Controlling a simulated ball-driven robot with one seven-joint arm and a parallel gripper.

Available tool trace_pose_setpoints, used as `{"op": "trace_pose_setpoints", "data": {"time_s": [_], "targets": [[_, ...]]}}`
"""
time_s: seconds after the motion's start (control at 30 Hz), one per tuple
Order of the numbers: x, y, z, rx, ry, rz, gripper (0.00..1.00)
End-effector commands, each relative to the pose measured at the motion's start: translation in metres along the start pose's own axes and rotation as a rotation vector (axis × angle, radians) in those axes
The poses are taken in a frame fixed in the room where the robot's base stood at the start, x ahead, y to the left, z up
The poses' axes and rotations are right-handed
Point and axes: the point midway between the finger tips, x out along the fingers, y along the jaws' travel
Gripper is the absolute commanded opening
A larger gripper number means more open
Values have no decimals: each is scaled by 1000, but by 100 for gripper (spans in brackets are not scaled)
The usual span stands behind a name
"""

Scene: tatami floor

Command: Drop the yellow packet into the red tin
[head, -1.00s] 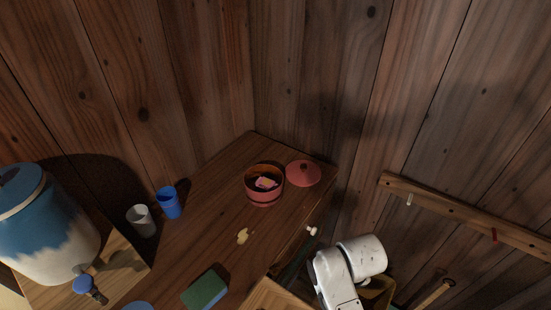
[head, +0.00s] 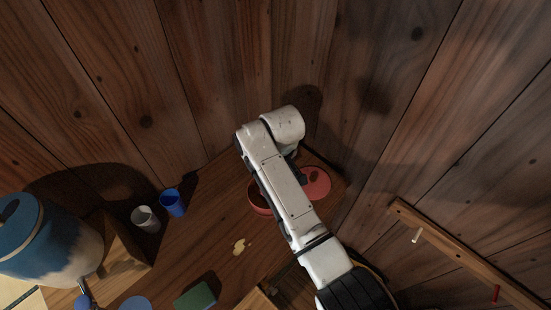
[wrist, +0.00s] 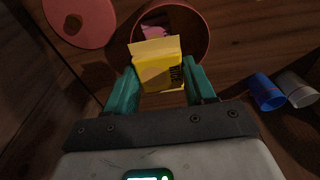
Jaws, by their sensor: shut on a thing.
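The yellow packet (wrist: 158,68) is between the teal fingers of my gripper (wrist: 158,88) in the wrist view, and the fingers are shut on it. The red tin (wrist: 203,42) is open, and the packet overlaps its near rim in that view; I cannot tell the height between them. A pink thing (wrist: 155,31) lies inside the tin. In the head view the tin (head: 259,205) is mostly hidden behind my arm, and my gripper and the packet are hidden there. The tin's red lid (wrist: 80,20) lies on the table beside it, and also shows in the head view (head: 317,182).
A blue cup (head: 173,203) and a white cup (head: 145,219) stand on the table left of the tin. A yellow spill-like patch (head: 240,246) and a green sponge-like block (head: 196,296) lie nearer. A blue and white dispenser (head: 40,245) stands far left. Wooden walls close the corner behind.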

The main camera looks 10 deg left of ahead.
Motion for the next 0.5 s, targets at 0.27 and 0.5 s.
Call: {"op": "trace_pose_setpoints", "data": {"time_s": [0.27, 0.5], "targets": [[17, -1, 1, -5, -1, -1, 25], [44, 0, 5, -4, 0, 0, 25]]}}
